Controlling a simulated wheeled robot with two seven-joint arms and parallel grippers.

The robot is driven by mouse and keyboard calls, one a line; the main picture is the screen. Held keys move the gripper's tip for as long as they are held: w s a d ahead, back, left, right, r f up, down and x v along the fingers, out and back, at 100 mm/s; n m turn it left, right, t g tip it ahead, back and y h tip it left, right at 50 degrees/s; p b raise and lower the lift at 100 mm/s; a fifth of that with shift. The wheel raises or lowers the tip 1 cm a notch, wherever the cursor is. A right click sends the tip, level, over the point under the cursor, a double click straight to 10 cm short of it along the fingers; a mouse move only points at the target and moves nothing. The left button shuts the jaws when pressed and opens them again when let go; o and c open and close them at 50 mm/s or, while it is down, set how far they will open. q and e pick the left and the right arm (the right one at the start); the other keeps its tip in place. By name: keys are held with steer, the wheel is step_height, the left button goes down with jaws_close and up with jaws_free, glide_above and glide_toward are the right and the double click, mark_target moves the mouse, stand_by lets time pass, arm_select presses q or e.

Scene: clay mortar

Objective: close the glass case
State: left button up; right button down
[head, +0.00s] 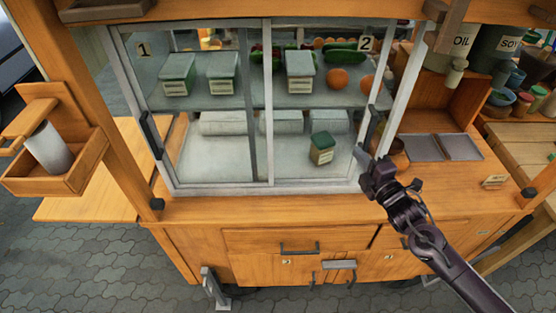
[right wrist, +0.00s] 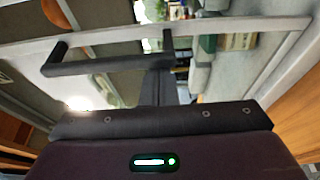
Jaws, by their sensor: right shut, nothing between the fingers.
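The glass case (head: 225,190) stands on the wooden cart, with panes marked 1 and 2 in white frames. The left pane has a dark handle (head: 151,135). The right pane (head: 335,100) has a dark handle (head: 373,128) near its right edge. My right gripper (head: 364,156) is shut and empty at the lower end of that handle. In the right wrist view, the handle (right wrist: 105,66) lies just beyond the shut fingers (right wrist: 158,88); I cannot tell whether they touch. A narrow gap shows between the right pane's frame and the white post (head: 407,85). My left gripper is out of view.
Another tub (head: 321,148) is on the case floor. Drawers (head: 300,242) are below, and a wooden holder (head: 75,170) is at left.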

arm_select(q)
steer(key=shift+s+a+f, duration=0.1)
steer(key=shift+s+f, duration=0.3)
arm_select(e)
steer(key=d, duration=0.5)
steer(key=shift+s+d+r, duration=0.1)
steer(key=shift+d, duration=0.2)
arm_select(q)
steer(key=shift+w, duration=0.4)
arm_select(e)
steer(key=shift+d, duration=0.1)
arm_select(q)
steer(key=shift+b, duration=0.3)
